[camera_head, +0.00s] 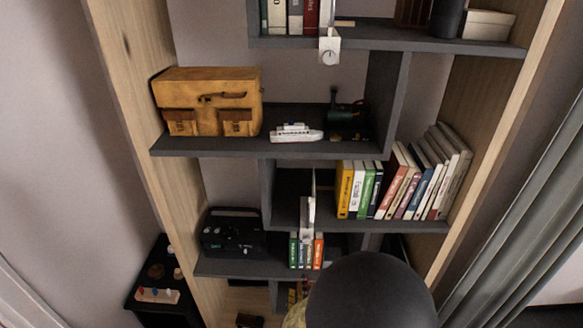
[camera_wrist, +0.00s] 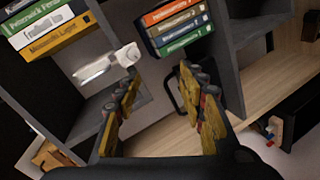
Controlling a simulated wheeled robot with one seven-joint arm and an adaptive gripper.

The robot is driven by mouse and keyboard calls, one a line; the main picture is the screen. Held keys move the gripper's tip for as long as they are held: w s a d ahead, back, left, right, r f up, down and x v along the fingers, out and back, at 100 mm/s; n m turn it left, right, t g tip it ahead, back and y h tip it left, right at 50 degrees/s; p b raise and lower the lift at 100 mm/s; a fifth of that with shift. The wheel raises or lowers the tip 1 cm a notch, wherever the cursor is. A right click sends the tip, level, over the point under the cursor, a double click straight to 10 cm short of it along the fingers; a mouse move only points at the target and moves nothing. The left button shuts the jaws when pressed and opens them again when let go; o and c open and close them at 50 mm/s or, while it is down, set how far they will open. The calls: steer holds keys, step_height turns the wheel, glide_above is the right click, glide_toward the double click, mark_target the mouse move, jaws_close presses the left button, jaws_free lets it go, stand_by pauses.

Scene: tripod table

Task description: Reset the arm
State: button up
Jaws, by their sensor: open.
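My gripper (camera_wrist: 158,108) shows in the wrist view with its two worn yellow fingers spread apart. It is open, and nothing sits between the fingers. It faces the shelf unit from close by, with several books (camera_wrist: 178,25) just beyond the fingertips. In the head view the dark rounded part of my arm (camera_head: 370,292) covers the lower middle, and the fingers are mostly hidden there.
The bookshelf (camera_head: 210,144) holds a tan leather bag (camera_head: 212,104), a white toy ship (camera_head: 296,134), a row of books (camera_head: 400,182) and a dark radio-like box (camera_head: 232,234). A small black table (camera_head: 150,306) stands at lower left. Grey curtain-like folds (camera_head: 520,215) are at right.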

step_height(320, 180, up, 13)
steer(key=d+m+g+y, duration=0.2)
steer(key=m+g+y, duration=0.1)
steer(key=m+g, duration=0.3)
steer(key=s+d+r+m+g+h, duration=0.1)
steer(key=s+d+r+m, duration=0.2)
steer(key=s+d+r, duration=0.2)
steer(key=s+d+r+m+g+h, duration=0.1)
steer(key=s+d+r+m, duration=0.3)
steer(key=s+d, duration=0.5)
steer(key=s+r+g, duration=0.1)
steer(key=s, duration=0.3)
steer(key=shift+s+d+r+h, duration=0.15)
steer(key=shift+s+d+h, duration=0.2)
steer(key=shift+d+h, duration=0.05)
